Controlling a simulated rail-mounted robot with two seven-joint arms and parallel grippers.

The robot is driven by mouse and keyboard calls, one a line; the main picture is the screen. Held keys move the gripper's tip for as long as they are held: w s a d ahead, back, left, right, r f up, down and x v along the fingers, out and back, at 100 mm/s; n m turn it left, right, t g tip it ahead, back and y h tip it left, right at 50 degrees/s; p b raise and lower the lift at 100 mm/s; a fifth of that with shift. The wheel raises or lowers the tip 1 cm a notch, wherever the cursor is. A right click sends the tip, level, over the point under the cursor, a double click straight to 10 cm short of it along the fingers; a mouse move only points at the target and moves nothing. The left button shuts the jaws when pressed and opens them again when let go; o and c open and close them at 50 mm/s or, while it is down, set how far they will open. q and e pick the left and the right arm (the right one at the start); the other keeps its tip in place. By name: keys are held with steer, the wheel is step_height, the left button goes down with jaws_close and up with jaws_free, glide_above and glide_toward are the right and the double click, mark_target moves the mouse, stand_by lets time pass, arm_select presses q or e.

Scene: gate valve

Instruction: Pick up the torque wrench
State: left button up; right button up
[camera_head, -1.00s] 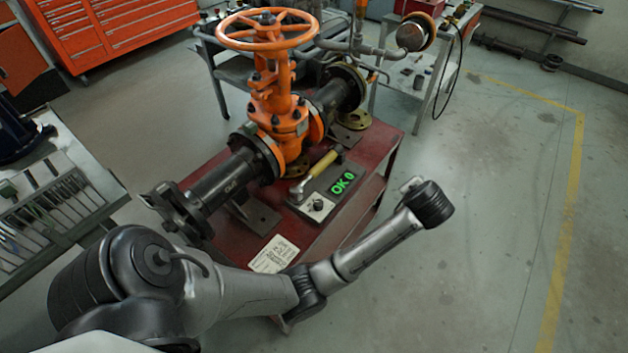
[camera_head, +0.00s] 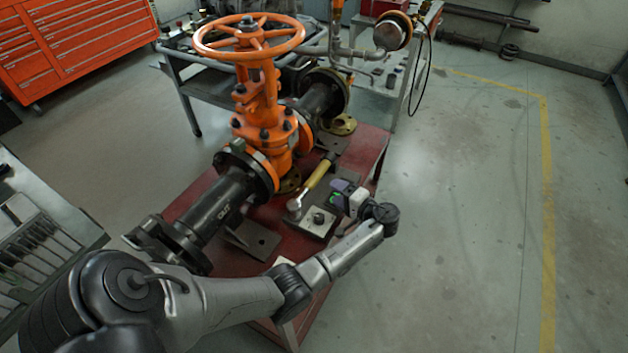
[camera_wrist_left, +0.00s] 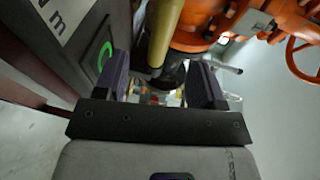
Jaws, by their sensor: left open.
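The torque wrench (camera_head: 319,173), with a yellow grip and a metal head, lies on the tester on the red cart, just right of the valve. In the left wrist view its yellow handle (camera_wrist_left: 166,28) runs up from between the finger pads. My left gripper (camera_head: 340,191) is open, with its fingers pointing left toward the wrench from the right side. In the left wrist view the two dark pads of the gripper (camera_wrist_left: 160,84) stand apart, with the handle appearing ahead between them; I cannot tell whether they touch it. My right gripper is not in view.
The orange gate valve (camera_head: 265,125) with its handwheel and black pipe stands left of the wrench. The tester's green display (camera_wrist_left: 104,55) is close to one finger; the gripper partly hides it in the head view. The grey floor (camera_head: 460,220) right of the red cart (camera_head: 372,150) is clear.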

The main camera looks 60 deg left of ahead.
mark_target(318, 180)
arm_select(q)
steer(key=x, duration=0.3)
steer(key=shift+s+a, duration=0.1)
steer(key=shift+a, duration=0.35)
steer(key=b+x, duration=0.2)
steer(key=x, duration=0.3)
steer(key=shift+s+r, duration=0.1)
steer(key=shift+r, duration=0.05)
steer(key=shift+a, duration=0.2)
steer(key=shift+d, duration=0.1)
steer(key=shift+c, duration=1.2)
steer(key=c, duration=0.9)
jaws_close()
steer(key=shift+r, duration=0.15)
